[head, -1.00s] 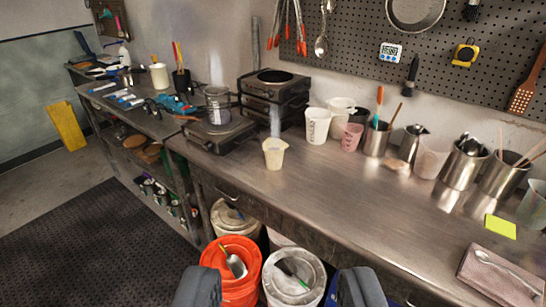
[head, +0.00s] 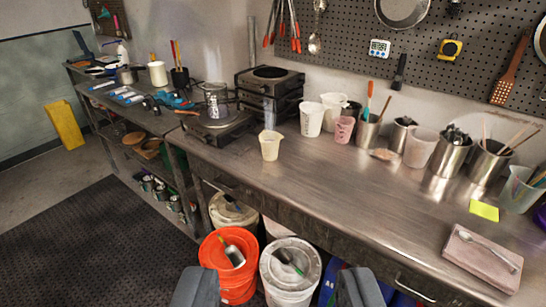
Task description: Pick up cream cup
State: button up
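The cream cup (head: 270,146) stands upright on the steel counter (head: 300,178), near its front edge and just right of the hot plate. It has a small pouring lip. My gripper (head: 277,290) shows as two dark fingers at the bottom of the view, spread wide apart with nothing held between them. It is well short of the cup, in front of the counter and over the buckets in the picture.
An orange bucket (head: 230,284) and a white bucket (head: 290,270) stand below the counter edge. Behind the cup are white cups (head: 312,120), a pink cup (head: 344,130) and stacked burners (head: 270,90). A dark mat (head: 90,250) covers the floor.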

aim_at(270, 147)
jog(key=z, duration=0.6)
jog(key=k, duration=0.15)
jog(key=u, duration=1.3)
jog(key=i, duration=2.4)
jog(key=z, duration=0.75)
